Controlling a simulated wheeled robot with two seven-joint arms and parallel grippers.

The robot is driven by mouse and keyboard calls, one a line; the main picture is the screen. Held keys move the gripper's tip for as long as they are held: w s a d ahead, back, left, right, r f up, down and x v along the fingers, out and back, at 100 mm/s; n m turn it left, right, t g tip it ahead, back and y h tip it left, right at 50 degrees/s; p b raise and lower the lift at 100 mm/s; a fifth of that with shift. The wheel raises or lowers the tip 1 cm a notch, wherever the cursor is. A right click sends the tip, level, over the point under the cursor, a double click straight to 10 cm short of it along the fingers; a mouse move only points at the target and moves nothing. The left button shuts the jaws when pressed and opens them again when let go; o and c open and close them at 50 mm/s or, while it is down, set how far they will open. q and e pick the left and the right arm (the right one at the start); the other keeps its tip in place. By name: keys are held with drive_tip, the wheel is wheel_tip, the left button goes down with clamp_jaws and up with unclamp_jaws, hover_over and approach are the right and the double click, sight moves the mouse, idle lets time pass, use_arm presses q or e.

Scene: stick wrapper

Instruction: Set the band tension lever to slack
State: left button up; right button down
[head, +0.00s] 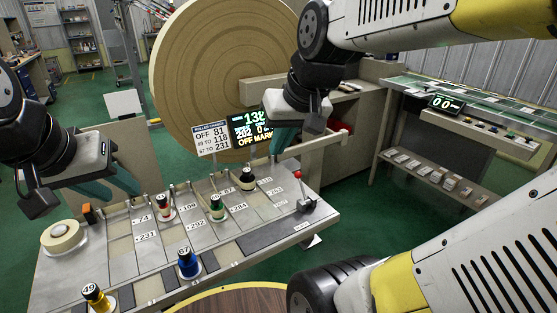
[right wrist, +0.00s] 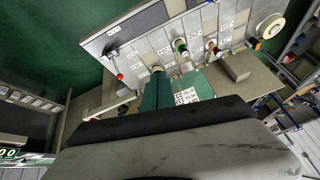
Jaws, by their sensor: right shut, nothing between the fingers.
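The red knob (right wrist: 120,77) also shows in the right wrist view, left of the fingers. My right gripper (head: 284,140) is shut and empty, above and behind the panel, apart from the lever. My left gripper (head: 97,191) hangs over the panel's back left corner; its finger gap is unclear.
Coloured pegs, such as the blue one (head: 188,263) and the green one (head: 216,208), stand in the panel's slots. A tape roll (head: 61,237) lies at the left. A display (head: 250,128) reading "OFF MARK" and a sign (head: 211,138) stand behind, near my right gripper.

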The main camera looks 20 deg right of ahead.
drive_tip(key=w+d+f+g, duration=0.1)
drive_tip(key=w+d+f, duration=0.3)
drive_tip(key=w, duration=0.4)
drive_tip(key=w+d+f+g+h, duration=0.1)
drive_tip(key=w+d+f, duration=0.2)
drive_tip(key=w, duration=0.5)
drive_tip(key=w+d+f+g+h, duration=0.1)
drive_tip(key=w+d+f, duration=0.3)
drive_tip(key=w, duration=0.4)
drive_tip(key=shift+w+d+f+g, duration=0.35)
drive_tip(key=shift+f+g, duration=0.05)
drive_tip(key=shift+f, duration=0.35)
hover_over(302, 188)
drive_tip(key=w, duration=0.5)
wheel_tip(302, 188, down, 9)
drive_tip(key=shift+a, duration=0.35)
drive_tip(key=shift+w, duration=0.1)
